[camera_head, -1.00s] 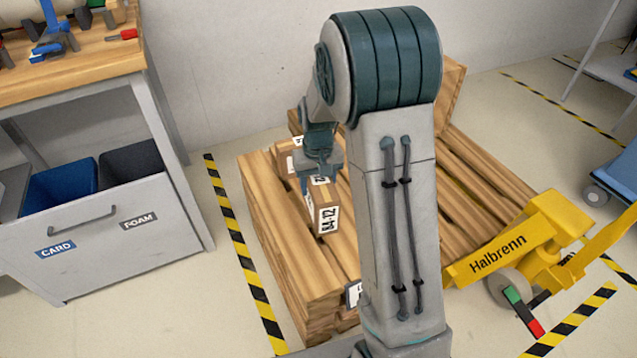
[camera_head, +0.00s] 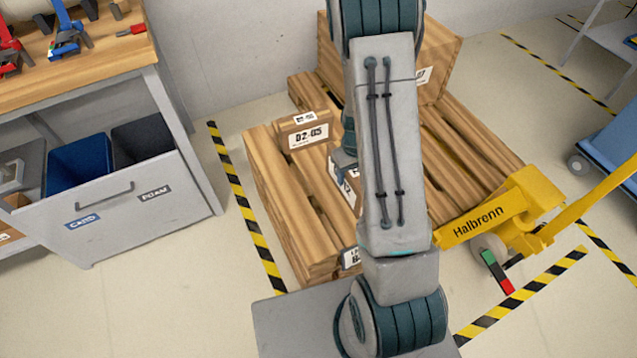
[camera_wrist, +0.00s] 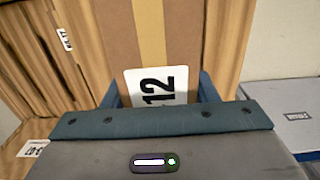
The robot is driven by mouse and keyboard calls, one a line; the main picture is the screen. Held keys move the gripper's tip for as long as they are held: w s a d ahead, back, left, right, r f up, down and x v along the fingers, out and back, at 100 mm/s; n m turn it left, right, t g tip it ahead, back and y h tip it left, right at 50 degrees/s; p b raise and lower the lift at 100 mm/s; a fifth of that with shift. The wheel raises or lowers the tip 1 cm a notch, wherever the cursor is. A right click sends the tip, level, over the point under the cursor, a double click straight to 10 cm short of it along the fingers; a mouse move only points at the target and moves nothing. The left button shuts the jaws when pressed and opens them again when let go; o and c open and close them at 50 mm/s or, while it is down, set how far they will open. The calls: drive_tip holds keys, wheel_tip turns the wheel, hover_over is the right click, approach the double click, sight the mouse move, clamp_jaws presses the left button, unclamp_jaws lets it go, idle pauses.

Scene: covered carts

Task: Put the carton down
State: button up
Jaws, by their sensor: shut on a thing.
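The carton (camera_wrist: 180,35) is brown with a tan tape strip and a white label reading 12 in the wrist view. My gripper (camera_wrist: 160,90) is shut on it, one blue finger on each side. In the head view the carton (camera_head: 343,177) is mostly hidden behind my arm, with part of its label showing. My gripper (camera_head: 347,160) is also partly covered there. The carton is over or on the wooden pallet (camera_head: 268,190). I cannot tell whether its underside touches the boards.
A carton labelled 02-05 (camera_head: 305,132) sits on the pallet to the left, close to the held carton. A large box (camera_head: 438,62) stands at the back. A yellow pallet jack (camera_head: 500,212) is at the right. A workbench with bins (camera_head: 80,165) is at the left.

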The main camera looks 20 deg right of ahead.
drive_tip(key=shift+s+a+f+b, duration=0.15)
drive_tip(key=shift+a+f+b, duration=0.2)
drive_tip(key=shift+a+f, duration=2.15)
drive_tip(key=shift+s+a+f+b, duration=0.15)
drive_tip(key=shift+a+f+b, duration=0.15)
drive_tip(key=shift+a+f, duration=2.2)
drive_tip(key=shift+f, duration=0.15)
drive_tip(key=o, duration=1.5)
